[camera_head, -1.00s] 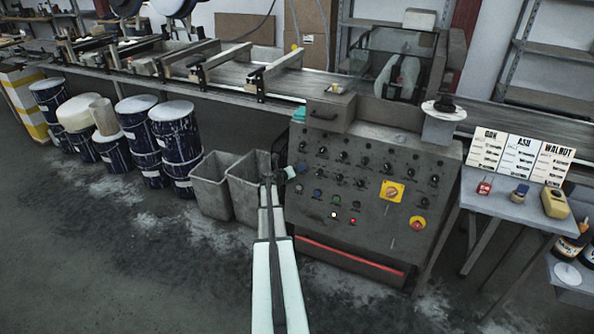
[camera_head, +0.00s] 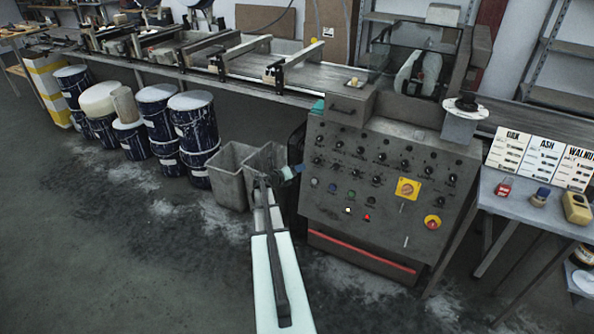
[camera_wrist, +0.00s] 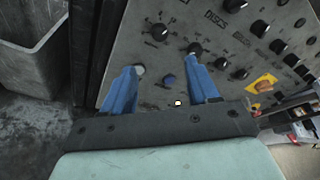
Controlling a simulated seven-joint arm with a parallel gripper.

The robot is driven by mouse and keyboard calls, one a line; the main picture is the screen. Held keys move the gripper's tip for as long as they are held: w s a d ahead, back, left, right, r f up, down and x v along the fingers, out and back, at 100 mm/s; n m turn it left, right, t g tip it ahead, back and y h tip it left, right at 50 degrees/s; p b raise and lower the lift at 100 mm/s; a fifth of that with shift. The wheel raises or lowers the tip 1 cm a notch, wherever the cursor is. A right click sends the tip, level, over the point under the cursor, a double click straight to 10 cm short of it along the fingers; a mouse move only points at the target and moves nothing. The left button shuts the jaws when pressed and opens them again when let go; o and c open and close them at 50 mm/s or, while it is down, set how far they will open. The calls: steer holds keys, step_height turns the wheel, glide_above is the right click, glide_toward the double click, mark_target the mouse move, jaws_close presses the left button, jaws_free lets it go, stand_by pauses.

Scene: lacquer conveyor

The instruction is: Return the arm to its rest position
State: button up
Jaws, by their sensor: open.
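My gripper (camera_wrist: 164,84) shows in the wrist view with its two blue fingers apart and nothing between them. The control panel (camera_wrist: 165,60) with its black knobs lies beyond the fingers. In the head view my arm reaches forward from the bottom middle, and the gripper (camera_head: 298,168) is small and partly hidden at its far end, by the left edge of the grey control cabinet (camera_head: 340,205). I cannot tell from these views whether the fingers touch the panel.
Grey bins (camera_head: 232,170) stand left of the cabinet, close to my arm. Several dark blue drums (camera_head: 195,130) stand further left under the conveyor (camera_head: 310,77). A small table (camera_head: 515,207) with sample cards stands on the right. The floor at front left is clear.

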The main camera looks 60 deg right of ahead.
steer(key=shift+n, duration=0.3)
stand_by(0.4)
steer(key=w+n+t, duration=0.6)
steer(key=w+n, duration=0.2)
steer(key=w+a+f+n+t+y, duration=0.2)
steer(key=w+a+n+t+y, duration=0.55)
steer(key=a+n, duration=0.55)
steer(key=s+a+f+n+g+y, duration=0.3)
steer(key=s+a+f+n, duration=0.25)
steer(key=a, duration=0.45)
steer(key=s+a+f+n+g+y, duration=0.3)
steer(key=s+a+f+n, duration=0.15)
steer(key=a+f, duration=0.35)
steer(key=s+a+f+n+g+y, duration=0.35)
steer(key=a+f+n, duration=0.2)
steer(key=a, duration=0.55)
steer(key=s+a+f+n+g, duration=0.2)
steer(key=s+a+n, duration=0.1)
steer(key=s+a, duration=0.4)
steer(key=s+a+f+n+g+h, duration=0.1)
steer(key=s+a+f+n+g, duration=0.2)
steer(key=s+a, duration=0.5)
steer(key=s+a+f+n+g+h, duration=0.1)
steer(key=s+a+f+n+g, duration=0.2)
steer(key=s+a, duration=0.5)
steer(key=shift+s+a+n, duration=0.15)
steer(key=shift+a+n, duration=0.7)
steer(key=shift+a, duration=3.75)
